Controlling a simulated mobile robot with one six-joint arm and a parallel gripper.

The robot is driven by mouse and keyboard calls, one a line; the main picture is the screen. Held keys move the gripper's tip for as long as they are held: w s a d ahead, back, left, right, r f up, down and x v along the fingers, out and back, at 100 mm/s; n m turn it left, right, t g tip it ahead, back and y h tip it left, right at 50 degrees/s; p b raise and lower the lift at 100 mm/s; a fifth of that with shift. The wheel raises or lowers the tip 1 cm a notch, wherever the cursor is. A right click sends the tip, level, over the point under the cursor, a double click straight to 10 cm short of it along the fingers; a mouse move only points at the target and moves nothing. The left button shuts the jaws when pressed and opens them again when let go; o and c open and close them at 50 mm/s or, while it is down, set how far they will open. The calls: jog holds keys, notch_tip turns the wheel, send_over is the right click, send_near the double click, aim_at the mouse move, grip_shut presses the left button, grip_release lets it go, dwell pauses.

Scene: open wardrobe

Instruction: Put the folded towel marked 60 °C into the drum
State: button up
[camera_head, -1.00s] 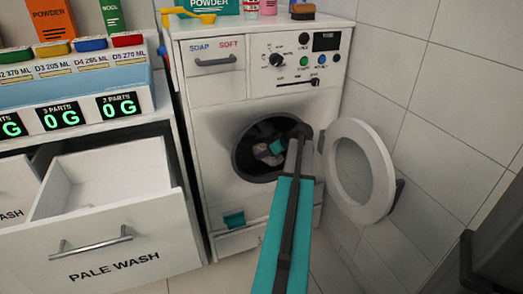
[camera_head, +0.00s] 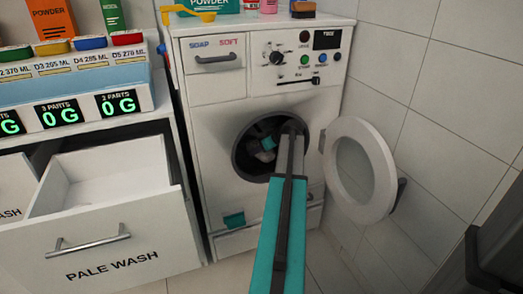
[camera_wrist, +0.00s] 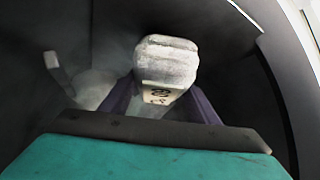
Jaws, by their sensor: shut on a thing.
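The folded towel (camera_wrist: 168,58) is pale and thick, with a tag marked 60 (camera_wrist: 158,94), in the middle of the wrist view. My gripper (camera_wrist: 155,105) is shut on it, with one dark finger on each side. In the head view my arm reaches through the round opening of the washing machine, and my gripper (camera_head: 266,150) is inside the dark drum (camera_head: 246,168). The towel is held within the drum. Its underside and far side are hidden, and I cannot tell whether it touches the drum wall.
The round door (camera_head: 382,195) stands open at the right of the opening. The drum rim (camera_wrist: 285,100) curves close along the right of the wrist view. An open drawer (camera_head: 110,225) marked PALE WASH stands to the left. A tiled wall (camera_head: 440,130) bounds the right side.

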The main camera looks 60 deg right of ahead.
jog(key=shift+f+b, duration=0.3)
jog(key=shift+f, duration=0.3)
dwell(0.3)
jog(key=o, duration=1.2)
jog(key=shift+r+p, duration=0.5)
jog(key=shift+r, duration=0.3)
jog(key=p+v, duration=0.1)
jog(key=v, duration=0.6)
jog(key=shift+s+p, duration=0.2)
jog(key=shift+p, duration=0.1)
